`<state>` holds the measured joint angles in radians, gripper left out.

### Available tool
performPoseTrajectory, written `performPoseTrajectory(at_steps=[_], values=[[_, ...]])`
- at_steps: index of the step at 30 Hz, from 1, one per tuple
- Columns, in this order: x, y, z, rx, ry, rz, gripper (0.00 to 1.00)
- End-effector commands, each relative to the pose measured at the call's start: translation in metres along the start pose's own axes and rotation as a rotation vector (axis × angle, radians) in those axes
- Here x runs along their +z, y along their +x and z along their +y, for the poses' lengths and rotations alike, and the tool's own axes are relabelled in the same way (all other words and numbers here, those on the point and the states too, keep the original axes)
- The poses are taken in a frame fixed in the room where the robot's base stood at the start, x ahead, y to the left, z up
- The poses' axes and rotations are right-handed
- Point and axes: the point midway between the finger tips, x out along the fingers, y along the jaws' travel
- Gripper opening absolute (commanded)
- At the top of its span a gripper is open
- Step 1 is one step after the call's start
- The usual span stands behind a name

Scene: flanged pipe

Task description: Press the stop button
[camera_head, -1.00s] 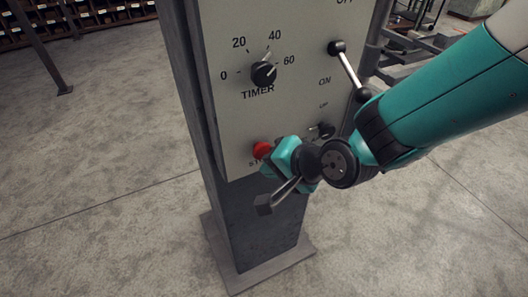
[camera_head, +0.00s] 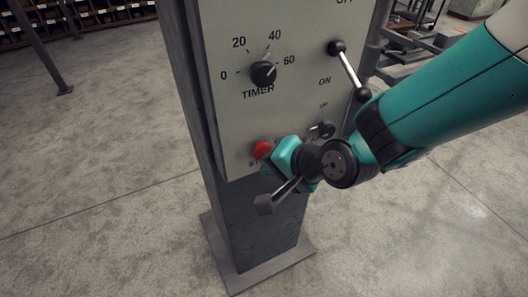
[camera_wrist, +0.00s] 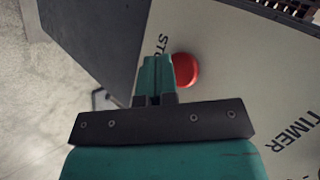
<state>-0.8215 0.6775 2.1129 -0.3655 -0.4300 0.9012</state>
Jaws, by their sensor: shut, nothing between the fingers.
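The red stop button (camera_head: 262,150) sits low on the pale face of the control panel (camera_head: 236,112). It also shows in the wrist view as a round red cap (camera_wrist: 186,70), partly behind my fingers, beside the printed STOP label (camera_wrist: 162,44). My gripper (camera_wrist: 154,62) is shut and empty, and its teal fingertips overlap the button's left edge in the wrist view. In the head view my gripper (camera_head: 278,160) is just right of and below the button. I cannot tell whether the fingertips touch the button.
A timer knob (camera_head: 263,74) is above the button. A lever with black balls (camera_head: 348,66) is at the panel's right, and a small dark switch (camera_head: 322,131) is close to my wrist. The panel stands on a grey post (camera_head: 262,222). Open floor (camera_head: 100,190) lies to the left.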

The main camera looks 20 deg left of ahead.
Motion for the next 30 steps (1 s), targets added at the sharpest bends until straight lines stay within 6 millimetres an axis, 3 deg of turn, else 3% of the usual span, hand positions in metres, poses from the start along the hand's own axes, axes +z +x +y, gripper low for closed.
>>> performPoseTrajectory(at_steps=[30], values=[[-0.0043,0.006,-0.0043,0.0,0.0,0.0,0.0]])
